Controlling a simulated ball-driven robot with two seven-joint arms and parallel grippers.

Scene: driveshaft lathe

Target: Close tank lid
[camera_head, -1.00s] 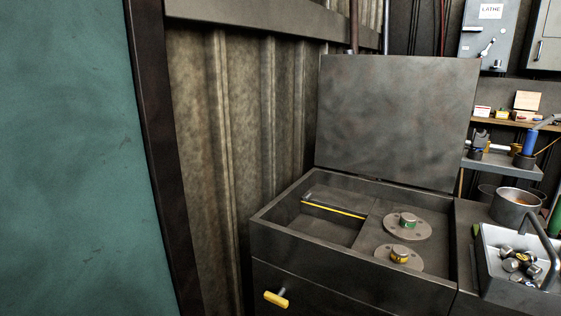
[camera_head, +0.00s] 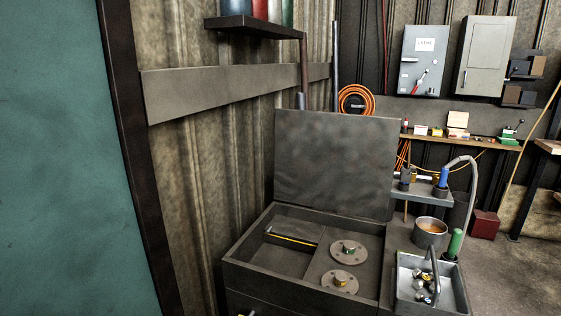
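The tank (camera_head: 240,274) is a dark grey open box in the lower middle of the head view. Its lid (camera_head: 335,165) is a flat dark grey panel standing upright at the tank's back edge, so the tank is open.
A grey tray (camera_head: 404,297) with metal parts stands right of the tank, with a metal pot (camera_head: 430,233) behind it. A teal panel (camera_head: 65,160) fills the left side. A shelf (camera_head: 252,27) hangs on the wall above. Floor shows at right.

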